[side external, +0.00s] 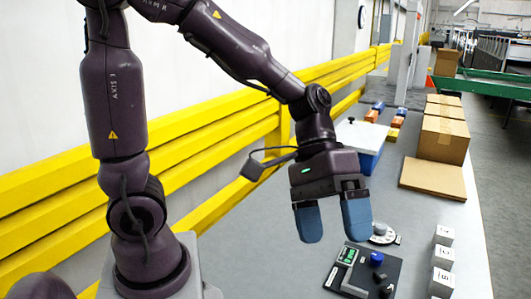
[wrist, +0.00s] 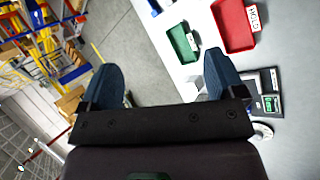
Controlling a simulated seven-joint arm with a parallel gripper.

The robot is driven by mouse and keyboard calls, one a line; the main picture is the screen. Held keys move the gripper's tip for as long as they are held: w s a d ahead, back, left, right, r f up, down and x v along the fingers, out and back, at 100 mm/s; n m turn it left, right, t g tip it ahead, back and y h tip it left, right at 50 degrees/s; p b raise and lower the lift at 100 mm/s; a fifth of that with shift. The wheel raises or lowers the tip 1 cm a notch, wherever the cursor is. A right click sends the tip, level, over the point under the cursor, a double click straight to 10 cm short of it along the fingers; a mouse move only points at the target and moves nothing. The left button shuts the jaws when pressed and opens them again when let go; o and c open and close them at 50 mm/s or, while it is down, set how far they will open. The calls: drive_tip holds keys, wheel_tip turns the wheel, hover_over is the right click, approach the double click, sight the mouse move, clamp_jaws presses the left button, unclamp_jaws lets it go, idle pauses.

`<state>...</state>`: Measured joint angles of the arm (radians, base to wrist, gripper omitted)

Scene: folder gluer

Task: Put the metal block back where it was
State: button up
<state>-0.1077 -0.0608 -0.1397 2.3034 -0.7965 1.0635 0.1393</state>
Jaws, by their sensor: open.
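My gripper (side external: 333,218) is open and empty, its blue fingers pointing down above the grey table. In the wrist view the two fingers (wrist: 160,78) stand wide apart with nothing between them. Three grey cube-like blocks with marked faces stand in a row at the table's right edge in the side view: a far one (side external: 443,236), a middle one (side external: 442,258) and a near one (side external: 440,283). They are to the right of my gripper and lower. I cannot tell which, if any, is the metal block. No block is clearly visible in the wrist view.
A black device (side external: 345,277) with a green display and knobs lies below my gripper; a round dial (side external: 383,235) is behind it. Cardboard boxes (side external: 443,135) and a blue-white box (side external: 358,145) stand farther back. The wrist view shows a green tray (wrist: 182,43) and a red HOLD tray (wrist: 233,28).

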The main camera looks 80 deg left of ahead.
drive_tip(key=s+a+r+m+t+y, duration=0.1)
drive_tip(key=s+a+r+t+y, duration=0.2)
drive_tip(key=a, duration=0.2)
drive_tip(key=s+a+r+m+t+y, duration=0.2)
drive_tip(key=s+a+r+y, duration=0.1)
drive_tip(key=a, duration=0.3)
drive_tip(key=shift+a+t+y, duration=0.25)
drive_tip(key=shift+t+y, duration=0.15)
drive_tip(key=shift+y, duration=0.4)
